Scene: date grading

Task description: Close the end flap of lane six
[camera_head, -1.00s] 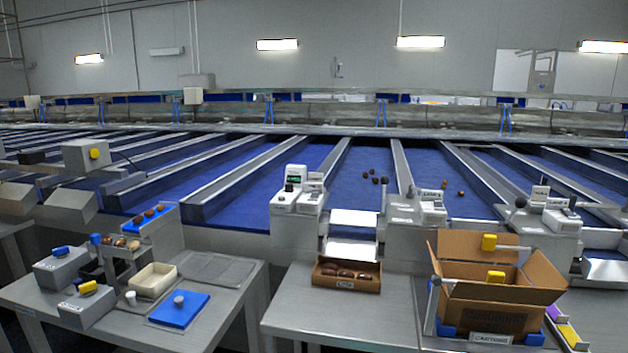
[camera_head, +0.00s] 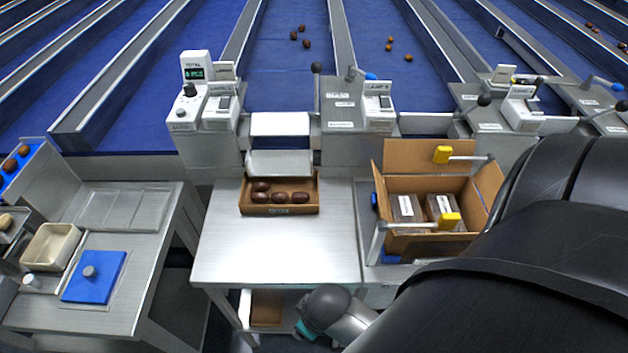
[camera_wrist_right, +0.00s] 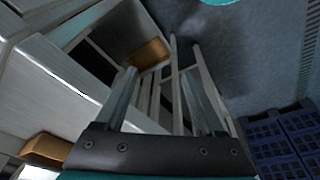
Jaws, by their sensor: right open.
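In the head view, a pale two-part flap and chute (camera_head: 279,124) stands at the end of a blue lane (camera_head: 285,75), above a cardboard tray of dark dates. Black-knobbed levers, one (camera_head: 317,68) just right of this flap, stand among the lane-end boxes. My right arm enters from the right, over the right-hand lane ends. Its gripper is low by the table front, mostly hidden in the head view. In the right wrist view the right gripper (camera_wrist_right: 160,73) is open and empty. My left gripper is not in view.
A table (camera_head: 270,245) holds the date tray (camera_head: 279,210). An open carton (camera_head: 425,165) with packs and yellow-handled clamps stands to its right. The left table has a cream bin (camera_head: 50,246) and blue pad (camera_head: 93,277). Blue crates (camera_wrist_right: 285,140) stand on the floor.

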